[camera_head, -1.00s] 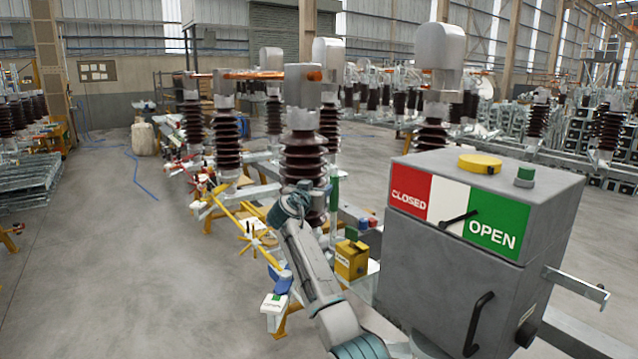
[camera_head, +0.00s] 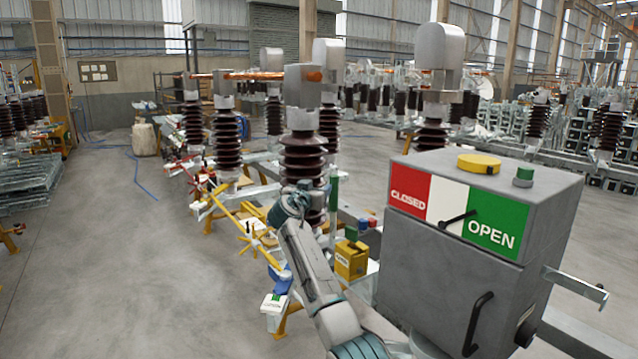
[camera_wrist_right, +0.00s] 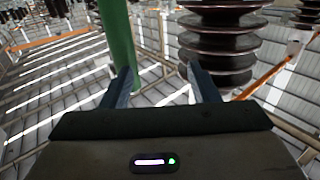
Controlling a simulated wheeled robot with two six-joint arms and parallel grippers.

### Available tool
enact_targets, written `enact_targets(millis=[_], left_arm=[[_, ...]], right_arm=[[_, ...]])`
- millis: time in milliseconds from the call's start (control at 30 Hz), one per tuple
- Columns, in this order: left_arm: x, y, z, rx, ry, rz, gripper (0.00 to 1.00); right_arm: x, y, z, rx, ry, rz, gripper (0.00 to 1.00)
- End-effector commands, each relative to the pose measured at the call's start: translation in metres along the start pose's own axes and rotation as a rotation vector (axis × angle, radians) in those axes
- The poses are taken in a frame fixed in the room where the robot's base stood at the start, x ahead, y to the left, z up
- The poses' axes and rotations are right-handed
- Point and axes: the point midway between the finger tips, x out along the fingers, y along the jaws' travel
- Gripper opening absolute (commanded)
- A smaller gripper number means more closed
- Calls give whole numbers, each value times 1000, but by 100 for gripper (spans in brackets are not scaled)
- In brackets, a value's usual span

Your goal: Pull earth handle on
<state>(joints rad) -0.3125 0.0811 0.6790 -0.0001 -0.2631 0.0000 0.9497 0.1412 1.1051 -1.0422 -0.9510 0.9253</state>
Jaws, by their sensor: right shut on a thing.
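My right arm reaches forward in the head view, its wrist (camera_head: 292,207) in front of a brown ribbed insulator (camera_head: 303,155). The fingers are hidden there. The right wrist view shows the gripper (camera_wrist_right: 163,84) with its two fingers some way apart. A green pole (camera_wrist_right: 118,40) runs down to the left finger; the contact itself is hard to see. The green pole also shows upright in the head view (camera_head: 333,193), just right of the wrist. I cannot tell for certain which part is the earth handle. My left gripper is not in view.
A grey box (camera_head: 440,270) with CLOSED and OPEN labels and a black handle (camera_head: 478,323) stands close at right. A yellow box (camera_head: 351,260) lies beside my forearm. Yellow bars (camera_head: 250,240) stand left of it.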

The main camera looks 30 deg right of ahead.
Motion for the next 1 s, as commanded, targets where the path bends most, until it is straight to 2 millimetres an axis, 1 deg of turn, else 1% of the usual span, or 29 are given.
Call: enact_targets(millis=[33,433,467,667,1000], left_arm=[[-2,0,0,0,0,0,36],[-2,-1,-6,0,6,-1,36],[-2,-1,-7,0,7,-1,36],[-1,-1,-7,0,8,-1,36],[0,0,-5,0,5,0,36]], right_arm=[[10,11,-30,1,49,4,45],[10,11,-29,0,48,4,45],[2,3,-12,-4,17,2,45],[-5,1,-8,-1,13,-1,45],[-30,-1,2,-2,1,-2,45]])
